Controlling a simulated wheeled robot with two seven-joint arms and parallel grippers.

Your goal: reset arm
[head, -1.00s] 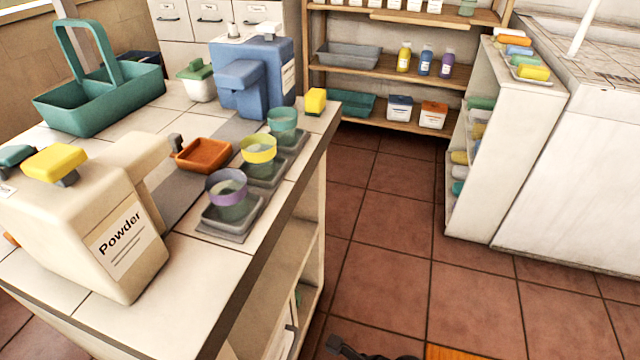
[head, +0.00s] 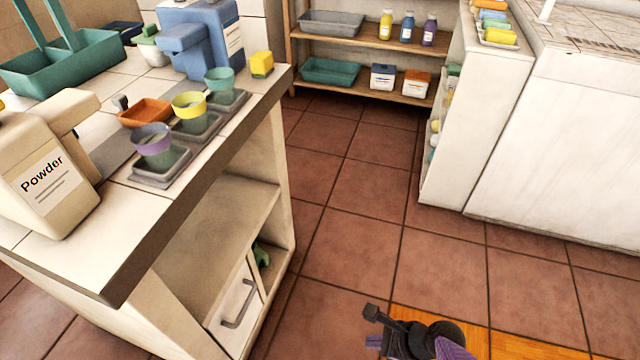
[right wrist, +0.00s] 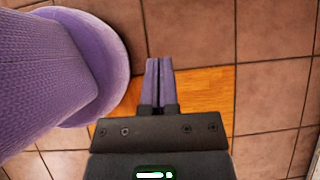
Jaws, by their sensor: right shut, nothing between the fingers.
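My right gripper (right wrist: 159,82) shows in the right wrist view with its two purple fingers together and nothing between them. It hangs over the tiled floor and an orange wooden patch. In the head view, part of my right arm and gripper (head: 378,343) shows at the bottom, right of the counter and touching nothing that I can see. My left gripper is not in any view.
A tiled counter (head: 185,210) on the left holds a powder dispenser (head: 45,185), a blue dispenser (head: 205,40), a green caddy (head: 70,75), an orange dish (head: 145,112) and several cups. A white shelf unit (head: 465,110) stands right. The floor (head: 350,235) between is clear.

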